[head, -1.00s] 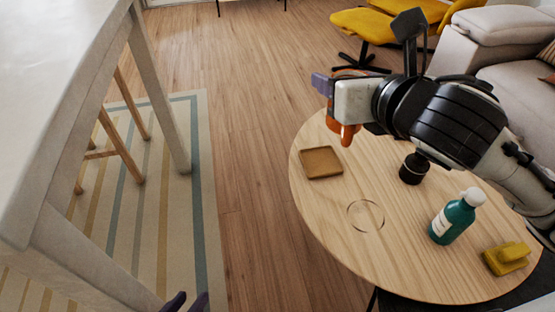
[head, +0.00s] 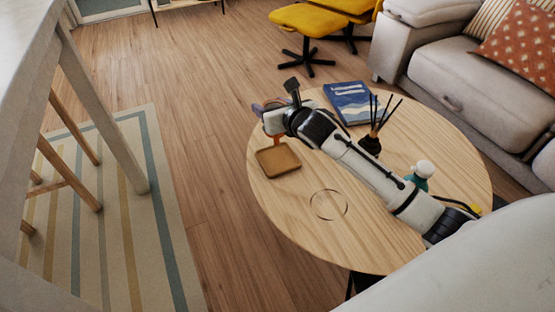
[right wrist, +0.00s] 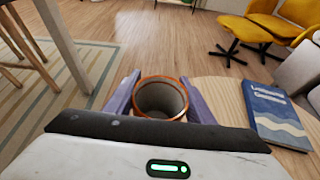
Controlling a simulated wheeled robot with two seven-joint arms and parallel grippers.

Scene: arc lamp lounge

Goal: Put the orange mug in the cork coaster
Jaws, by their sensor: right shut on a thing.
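The orange mug (head: 278,139) is mostly hidden behind my right gripper (head: 268,110) in the head view. In the right wrist view the mug's orange rim and grey inside (right wrist: 161,98) show between the two purple fingers of my right gripper (right wrist: 160,82), which is shut on it. The mug looks upright. The cork coaster (head: 278,161), a brown square with a raised rim, lies empty near the left edge of the round table. The mug shows just past the coaster's far edge; its height above the table is hard to tell. My left gripper is not in view.
The round wooden table (head: 290,211) also holds a blue book (head: 349,103), a dark reed diffuser (head: 370,144) and a teal bottle (head: 418,175) partly behind my right arm. A thin ring (head: 328,204) shows on the tabletop. A grey sofa (head: 460,70) stands beyond.

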